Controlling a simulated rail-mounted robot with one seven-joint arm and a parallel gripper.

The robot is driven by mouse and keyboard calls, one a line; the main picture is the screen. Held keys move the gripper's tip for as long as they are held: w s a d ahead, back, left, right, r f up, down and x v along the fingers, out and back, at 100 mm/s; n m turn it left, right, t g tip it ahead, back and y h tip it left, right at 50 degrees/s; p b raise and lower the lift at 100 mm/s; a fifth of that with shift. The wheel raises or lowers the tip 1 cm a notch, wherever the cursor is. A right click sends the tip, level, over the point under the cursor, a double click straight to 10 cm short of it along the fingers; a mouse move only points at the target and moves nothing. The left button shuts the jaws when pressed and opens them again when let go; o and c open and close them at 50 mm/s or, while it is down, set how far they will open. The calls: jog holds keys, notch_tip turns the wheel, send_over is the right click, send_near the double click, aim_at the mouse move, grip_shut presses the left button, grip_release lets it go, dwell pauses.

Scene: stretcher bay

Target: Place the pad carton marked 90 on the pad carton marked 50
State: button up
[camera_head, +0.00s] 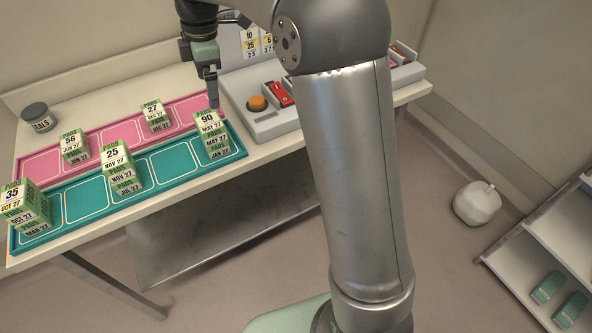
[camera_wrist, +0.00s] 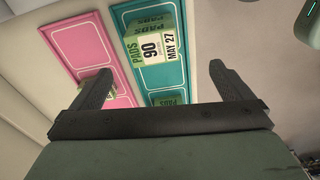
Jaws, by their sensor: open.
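The pad carton marked 90 (camera_head: 209,123) tops a short stack at the right end of the teal tray (camera_head: 88,200). It also shows in the wrist view (camera_wrist: 150,46), beyond my fingertips. My gripper (camera_head: 213,100) is open and empty, pointing down just above and behind that carton. In the wrist view my gripper (camera_wrist: 160,70) has its two fingers wide apart. A carton (camera_head: 73,145) on the pink tray (camera_head: 122,131) has a number like 56 or 50, too small to be sure. No other carton reads as 50.
Cartons marked 27 (camera_head: 154,111), 25 (camera_head: 114,156) and 35 (camera_head: 14,195) stand on the trays. A dark jar (camera_head: 38,117) is at the back left. A grey control box with an orange button (camera_head: 257,103) stands right of the trays. Several tray cells are empty.

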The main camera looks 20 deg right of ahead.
jog(key=s+d+f+m, duration=0.3)
jog(key=s+m, duration=0.3)
jog(key=s, duration=0.4)
jog(key=s+d+f+m, duration=0.3)
jog(key=s+d+m, duration=0.3)
jog(key=s, duration=0.4)
jog(key=s+d+f+m+h, duration=0.1)
jog(key=s+d+f+m, duration=0.2)
jog(key=s, duration=0.8)
jog(key=d+m, duration=0.2)
jog(key=m, duration=0.2)
jog(key=shift+f+t, duration=0.25)
jog(key=shift+t, duration=0.15)
